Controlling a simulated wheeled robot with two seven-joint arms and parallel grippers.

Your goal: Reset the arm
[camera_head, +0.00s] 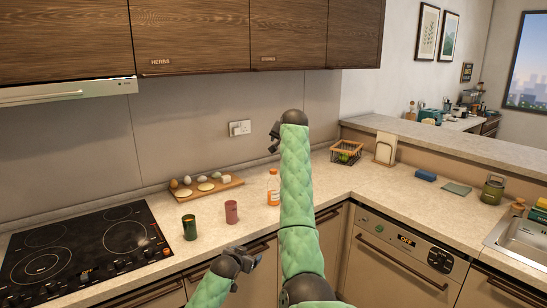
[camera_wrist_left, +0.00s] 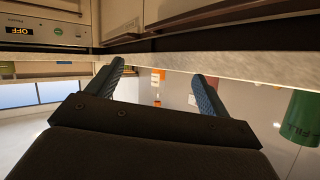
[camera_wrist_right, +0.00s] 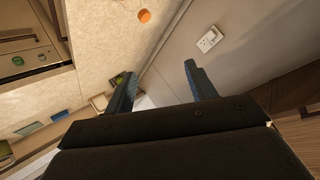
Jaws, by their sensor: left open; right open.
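My left gripper (camera_head: 252,262) is low in front of the counter's front edge, below the red cup (camera_head: 231,211). Its two fingers stand apart in the left wrist view (camera_wrist_left: 158,76), with nothing between them. My right arm reaches up and forward over the counter corner. My right gripper (camera_head: 274,136) is high near the back wall, partly hidden by its own wrist. The right wrist view shows its fingers (camera_wrist_right: 157,78) apart and empty.
A dark green cup (camera_head: 189,227), an orange bottle (camera_head: 273,187) and a wooden board (camera_head: 205,192) with eggs stand on the counter (camera_head: 330,190). A cooktop (camera_head: 85,250) is at left, a wire basket (camera_head: 346,152) at the corner. Cabinets (camera_head: 190,37) hang above.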

